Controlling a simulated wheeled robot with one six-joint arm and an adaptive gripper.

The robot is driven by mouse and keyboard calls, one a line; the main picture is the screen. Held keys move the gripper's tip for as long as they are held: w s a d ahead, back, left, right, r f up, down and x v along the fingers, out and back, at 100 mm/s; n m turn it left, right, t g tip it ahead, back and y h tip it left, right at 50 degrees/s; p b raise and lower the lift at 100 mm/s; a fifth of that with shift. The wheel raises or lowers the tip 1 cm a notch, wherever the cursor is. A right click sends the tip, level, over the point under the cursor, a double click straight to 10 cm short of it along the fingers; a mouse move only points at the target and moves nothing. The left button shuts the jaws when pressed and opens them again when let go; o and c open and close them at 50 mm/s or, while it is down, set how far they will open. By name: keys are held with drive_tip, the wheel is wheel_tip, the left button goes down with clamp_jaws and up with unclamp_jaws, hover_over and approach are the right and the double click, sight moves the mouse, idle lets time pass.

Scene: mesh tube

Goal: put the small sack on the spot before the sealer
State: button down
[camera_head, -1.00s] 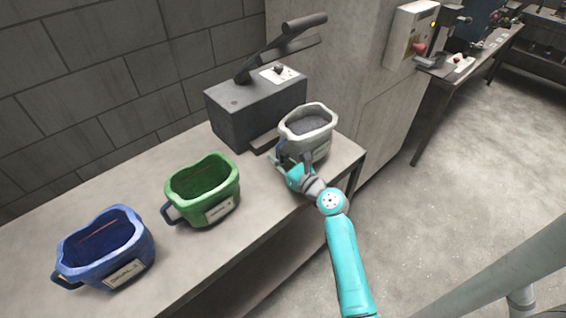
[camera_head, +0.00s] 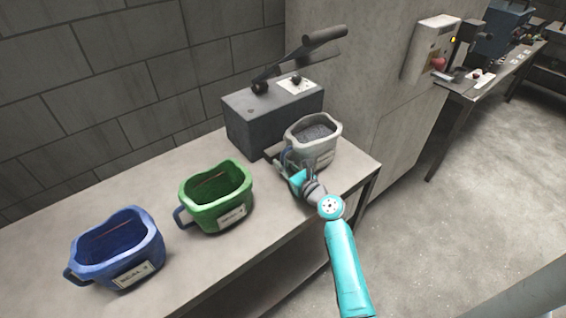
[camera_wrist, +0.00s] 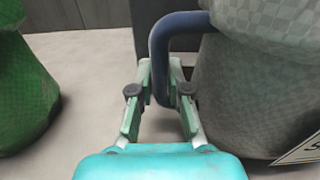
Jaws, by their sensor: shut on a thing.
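A small grey sack (camera_head: 325,153) with grey granules in its open top is at the right end of the bench, in front of the dark sealer (camera_head: 265,125). It is upright; I cannot tell whether its base touches the bench. It has a pale label and a dark blue handle (camera_wrist: 160,40). My gripper (camera_head: 287,163) is shut on that handle, on the sack's left side. In the wrist view my gripper (camera_wrist: 160,85) has a finger on each side of the handle, and the sack fills the right side. The spot before the sealer is mostly hidden by the sack.
A green sack (camera_head: 207,215) and a blue sack (camera_head: 95,272) stand on the bench (camera_head: 190,270) to the left. A grey cabinet (camera_head: 365,75) with a control box (camera_head: 428,50) rises behind the right end. The bench edge is close to the grey sack.

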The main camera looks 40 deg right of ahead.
idle(0.4)
drive_tip(key=c, duration=1)
unclamp_jaws()
drive_tip(key=shift+c, duration=0.2)
drive_tip(key=shift+f, duration=0.2)
drive_tip(key=s, duration=1.2)
drive_tip(key=shift+d+r, duration=0.15)
drive_tip(key=shift+d, duration=0.05)
